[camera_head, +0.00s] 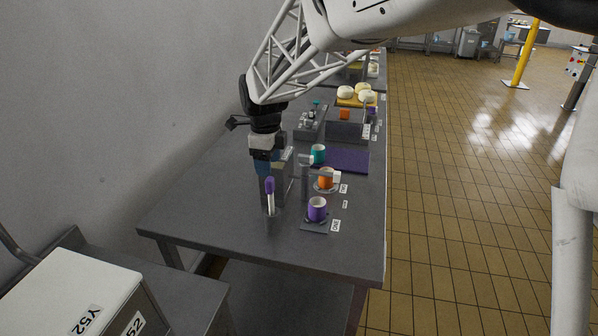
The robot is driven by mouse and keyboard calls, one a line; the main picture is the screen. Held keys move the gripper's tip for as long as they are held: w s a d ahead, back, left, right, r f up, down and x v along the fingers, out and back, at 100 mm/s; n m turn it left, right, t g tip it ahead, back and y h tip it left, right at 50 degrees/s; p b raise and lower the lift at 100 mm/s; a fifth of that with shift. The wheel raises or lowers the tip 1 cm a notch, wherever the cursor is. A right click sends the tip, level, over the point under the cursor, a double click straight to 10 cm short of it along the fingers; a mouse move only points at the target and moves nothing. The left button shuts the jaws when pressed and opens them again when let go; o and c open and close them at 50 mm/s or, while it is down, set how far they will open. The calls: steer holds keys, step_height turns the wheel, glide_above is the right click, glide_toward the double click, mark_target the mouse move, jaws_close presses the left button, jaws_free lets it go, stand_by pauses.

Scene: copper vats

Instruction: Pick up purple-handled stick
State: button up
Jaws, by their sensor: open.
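The purple-handled stick (270,187) stands upright in a small grey holder (272,219) near the front of the grey table. Its purple handle is at the top and a pale shaft runs down into the holder. My gripper (264,167) hangs from the black wrist just above and slightly behind the handle in the picture. The gripper is open and appears empty. The fingertips are small and partly dark, so the exact gap to the handle cannot be told.
A purple cup (317,210), an orange cup (326,179) and a teal cup (318,154) stand to the right of the stick. A grey box-like stand (284,182) is close beside the gripper. The table's front left is clear.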

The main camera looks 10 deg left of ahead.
mark_target(270, 185)
steer(key=shift+f, duration=1.3)
steer(key=shift+f, duration=2.6)
steer(key=c, duration=1)
steer(key=shift+r, duration=0.1)
steer(key=shift+r, duration=4.95)
steer(key=shift+w, duration=0.1)
